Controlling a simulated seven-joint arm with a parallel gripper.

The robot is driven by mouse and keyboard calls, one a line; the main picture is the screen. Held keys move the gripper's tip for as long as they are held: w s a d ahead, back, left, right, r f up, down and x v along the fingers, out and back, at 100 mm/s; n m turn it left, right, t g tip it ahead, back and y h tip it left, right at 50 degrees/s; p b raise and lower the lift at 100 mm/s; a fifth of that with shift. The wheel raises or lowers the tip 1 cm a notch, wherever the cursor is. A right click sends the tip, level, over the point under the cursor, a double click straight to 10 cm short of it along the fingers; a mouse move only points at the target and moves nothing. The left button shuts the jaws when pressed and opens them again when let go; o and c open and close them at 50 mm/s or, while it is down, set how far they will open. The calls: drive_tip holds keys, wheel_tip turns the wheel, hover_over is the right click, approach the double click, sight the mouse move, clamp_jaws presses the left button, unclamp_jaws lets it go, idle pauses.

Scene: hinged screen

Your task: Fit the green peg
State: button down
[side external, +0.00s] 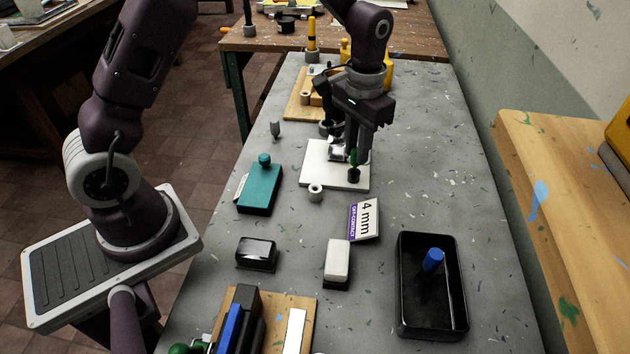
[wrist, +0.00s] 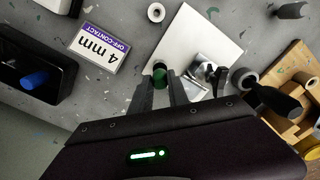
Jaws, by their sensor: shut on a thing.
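The green peg (wrist: 160,77) is between the fingers of my gripper (wrist: 161,92) in the wrist view, with a dark round end showing. In the side view my gripper (side external: 356,150) is shut on the peg, pointing down over the right part of a white plate (side external: 315,172). A little green shows between the fingers, and a dark round piece (side external: 354,175) shows below them near the plate. I cannot tell whether the peg touches the plate or sits in a hole. A shiny metal clamp-like part (wrist: 203,72) is beside the fingers, partly hidden by them in the side view.
A white ring (side external: 315,193) and a "4 mm off-contact" card (side external: 364,220) lie nearby. A black tray (side external: 403,290) holds a blue peg (side external: 433,260). Grey table is clear to the right of the plate.

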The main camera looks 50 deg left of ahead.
drive_tip(key=shift+f, duration=0.2)
drive_tip(key=shift+f, duration=1.05)
drive_tip(key=c, duration=1.2)
unclamp_jaws()
drive_tip(key=shift+r, duration=0.1)
wheel_tip(320, 180, up, 7)
